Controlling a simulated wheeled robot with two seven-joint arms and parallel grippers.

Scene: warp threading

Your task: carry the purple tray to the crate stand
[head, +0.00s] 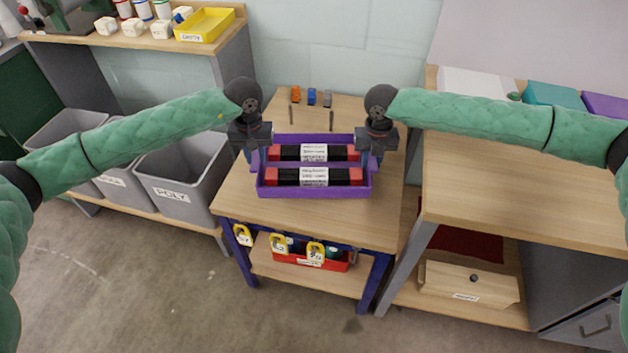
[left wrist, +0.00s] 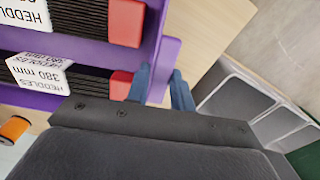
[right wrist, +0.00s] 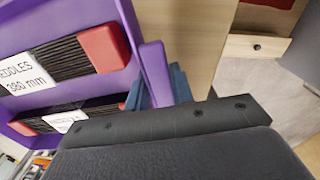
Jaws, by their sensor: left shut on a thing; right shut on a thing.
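The purple tray (head: 315,192) is at the middle of the small wooden table (head: 235,200). It looks level, and I cannot tell whether it rests on the top or is just above it. It holds two red-and-black heddle packs (head: 314,153) with white labels. My left gripper (head: 256,158) is shut on the tray's left side; in the left wrist view its blue fingers (left wrist: 162,90) straddle the purple edge. My right gripper (head: 372,157) is shut on the tray's right side, with its fingers (right wrist: 158,88) around the purple edge.
Small orange, blue and grey pieces (head: 312,97) stand at the table's back. Grey bins (head: 185,180) sit on a low rack to the left, below a shelf with a yellow tray (head: 205,25). A wooden bench (head: 520,185) stands close on the right. The floor in front is clear.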

